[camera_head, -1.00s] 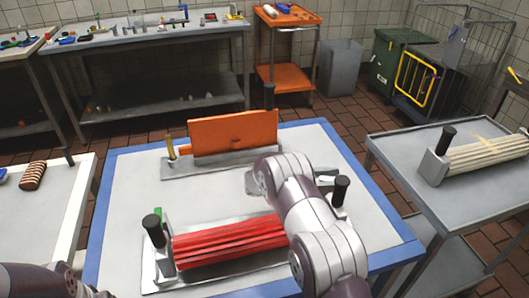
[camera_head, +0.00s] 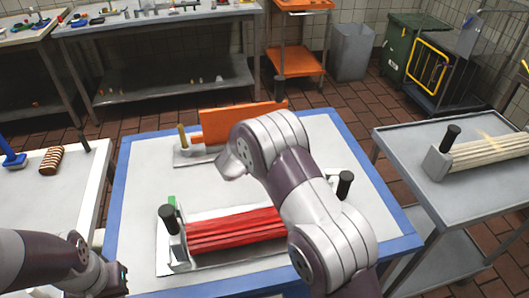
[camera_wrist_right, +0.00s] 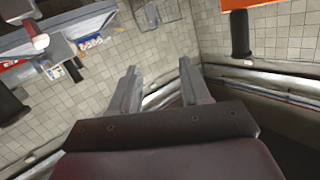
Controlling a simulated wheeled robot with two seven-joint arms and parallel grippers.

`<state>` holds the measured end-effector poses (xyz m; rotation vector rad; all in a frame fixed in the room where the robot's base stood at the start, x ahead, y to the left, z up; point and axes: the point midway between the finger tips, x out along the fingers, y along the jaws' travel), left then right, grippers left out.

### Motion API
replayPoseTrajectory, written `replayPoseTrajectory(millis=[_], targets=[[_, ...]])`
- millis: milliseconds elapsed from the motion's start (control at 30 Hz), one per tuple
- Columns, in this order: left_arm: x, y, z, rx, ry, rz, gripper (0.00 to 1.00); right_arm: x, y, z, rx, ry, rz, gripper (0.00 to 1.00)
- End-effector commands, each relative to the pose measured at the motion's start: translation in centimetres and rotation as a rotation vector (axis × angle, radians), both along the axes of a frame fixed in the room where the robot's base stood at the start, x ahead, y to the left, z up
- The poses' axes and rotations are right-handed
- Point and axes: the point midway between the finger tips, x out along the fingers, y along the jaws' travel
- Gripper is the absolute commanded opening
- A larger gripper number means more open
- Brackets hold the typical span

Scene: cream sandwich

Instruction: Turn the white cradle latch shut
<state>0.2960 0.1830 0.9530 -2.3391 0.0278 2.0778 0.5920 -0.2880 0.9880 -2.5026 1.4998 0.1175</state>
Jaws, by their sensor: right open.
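A cradle of cream-white bars (camera_head: 490,157) lies on the right-hand metal table in the head view. It has a grey end block (camera_head: 436,163) with an upright black handle (camera_head: 450,138). I cannot make out a separate latch on it. My right arm reaches over the middle table, well left of this cradle, and hides its own gripper in the head view. In the right wrist view my right gripper (camera_wrist_right: 158,84) is open, with nothing between its fingers. My left arm is at the bottom left of the head view; its fingers do not show.
The blue-edged table (camera_head: 135,210) holds a cradle of red bars (camera_head: 235,230) with black handles and an orange board (camera_head: 215,125), partly behind my arm. A striped brown roll (camera_head: 51,160) lies on the left table. A gap separates the middle and right tables.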

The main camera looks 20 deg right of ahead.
Motion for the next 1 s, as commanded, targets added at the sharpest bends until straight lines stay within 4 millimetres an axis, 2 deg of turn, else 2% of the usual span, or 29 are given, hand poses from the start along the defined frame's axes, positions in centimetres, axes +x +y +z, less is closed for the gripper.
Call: replayPoseTrajectory(millis=[33,100,233,367,467,633,1000], targets=[[0.0,0.0,1.3,0.000,0.000,0.000,0.00,0.5,0.4,1.8,0.025,0.002,0.063,0.47],[0.0,0.0,2.7,0.000,0.000,0.000,0.00,1.4,1.4,3.7,0.076,0.017,0.190,0.47],[0.0,0.0,4.7,0.000,0.000,0.000,0.00,1.7,4.0,6.1,0.170,0.082,0.414,0.47],[0.0,0.0,6.3,0.000,0.000,0.000,0.00,0.4,6.5,7.4,0.252,0.175,0.591,0.47],[0.0,0.0,7.5,0.000,0.000,0.000,0.00,-1.4,8.3,8.3,0.308,0.261,0.705,0.47],[0.0,0.0,9.5,0.000,0.000,0.000,0.00,-6.0,10.7,9.2,0.396,0.438,0.863,0.47],[0.0,0.0,12.0,0.000,0.000,0.000,0.00,-14.8,12.3,10.0,0.496,0.738,1.008,0.47]])
